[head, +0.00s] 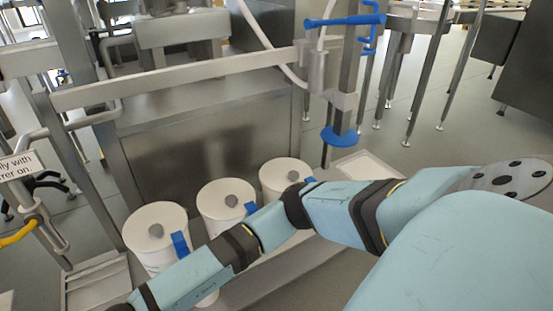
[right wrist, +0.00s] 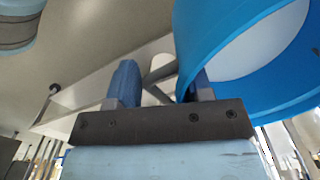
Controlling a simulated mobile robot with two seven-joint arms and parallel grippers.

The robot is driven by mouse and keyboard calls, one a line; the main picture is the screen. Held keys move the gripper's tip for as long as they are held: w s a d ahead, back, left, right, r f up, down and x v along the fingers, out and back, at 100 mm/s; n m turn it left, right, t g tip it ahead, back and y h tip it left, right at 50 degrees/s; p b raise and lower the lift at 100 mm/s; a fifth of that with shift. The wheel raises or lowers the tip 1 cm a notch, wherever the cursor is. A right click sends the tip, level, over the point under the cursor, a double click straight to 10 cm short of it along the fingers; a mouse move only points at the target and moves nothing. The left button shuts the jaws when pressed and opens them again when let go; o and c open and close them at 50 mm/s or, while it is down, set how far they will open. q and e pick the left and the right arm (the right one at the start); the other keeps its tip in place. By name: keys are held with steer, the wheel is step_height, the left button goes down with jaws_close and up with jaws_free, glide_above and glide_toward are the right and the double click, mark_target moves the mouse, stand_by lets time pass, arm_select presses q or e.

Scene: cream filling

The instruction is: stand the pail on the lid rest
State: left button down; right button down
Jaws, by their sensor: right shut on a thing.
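A large round blue pail (right wrist: 200,40) with a pale inner face is close by the right finger. The bar looks like its handle, but the join is partly hidden. In the head view, my right arm crosses from the right to the lower left, and its gripper and the pail are out of that picture. My left gripper is not in view. I cannot tell which surface is the lid rest.
A ridged steel platform (head: 97,283) lies at the lower left. A pale flat tray (head: 367,168) is at the right.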

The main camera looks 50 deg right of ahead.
steer(key=w+d+r+n, duration=0.3)
steer(key=w+d+r, duration=0.5)
steer(key=d, duration=0.3)
steer(key=w+d+r+n, duration=0.4)
steer(key=w+d+r, duration=0.4)
steer(key=d+r, duration=0.2)
steer(key=shift+w+d, duration=0.3)
steer(key=shift+d, duration=0.1)
steer(key=shift+d, duration=0.1)
